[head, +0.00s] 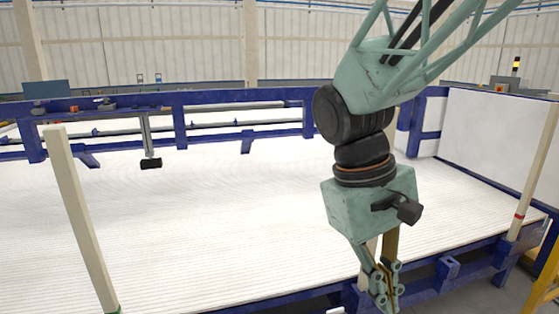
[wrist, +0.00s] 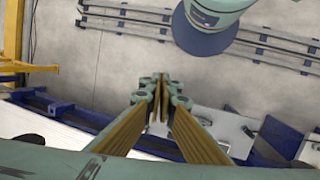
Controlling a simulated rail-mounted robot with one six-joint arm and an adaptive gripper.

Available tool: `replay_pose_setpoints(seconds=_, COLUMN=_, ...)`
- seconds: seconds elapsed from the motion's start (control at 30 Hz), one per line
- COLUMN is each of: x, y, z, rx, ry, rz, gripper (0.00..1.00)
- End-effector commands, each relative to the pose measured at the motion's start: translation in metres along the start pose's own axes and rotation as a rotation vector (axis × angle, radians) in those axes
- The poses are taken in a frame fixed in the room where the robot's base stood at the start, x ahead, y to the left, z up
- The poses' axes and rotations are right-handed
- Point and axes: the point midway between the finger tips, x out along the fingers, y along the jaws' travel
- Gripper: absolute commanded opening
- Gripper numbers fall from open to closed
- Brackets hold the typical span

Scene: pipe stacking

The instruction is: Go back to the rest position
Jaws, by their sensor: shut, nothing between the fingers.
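My gripper (head: 384,290) hangs down at the right of centre in the head view, in front of the near edge of the white ribbed pipe bed (head: 200,215). Its fingers are shut with nothing between them. In the wrist view my gripper (wrist: 160,85) also shows its two fingertips together, above the floor and the blue frame edge. No pipe is held. The lowest tips are close to the bottom edge of the head view.
Cream posts stand at the left (head: 82,220) and right (head: 535,175). A blue frame (head: 180,125) borders the bed. A yellow structure (head: 546,265) is at the far right. In the wrist view, floor rails (wrist: 130,15) cross the grey floor (wrist: 100,65).

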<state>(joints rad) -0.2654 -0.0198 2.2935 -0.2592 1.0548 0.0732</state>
Motion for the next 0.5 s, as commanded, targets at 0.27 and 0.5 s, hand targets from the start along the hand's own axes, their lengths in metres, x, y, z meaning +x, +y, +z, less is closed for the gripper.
replay_pose_setpoints(seconds=0.27, x=-0.013, y=0.004, z=0.025, rx=0.062, ry=0.074, rz=-0.038, gripper=0.00)
replay_pose_setpoints(seconds=0.5, x=-0.022, y=0.006, z=0.047, rx=0.115, ry=0.136, rz=-0.069, gripper=0.00)
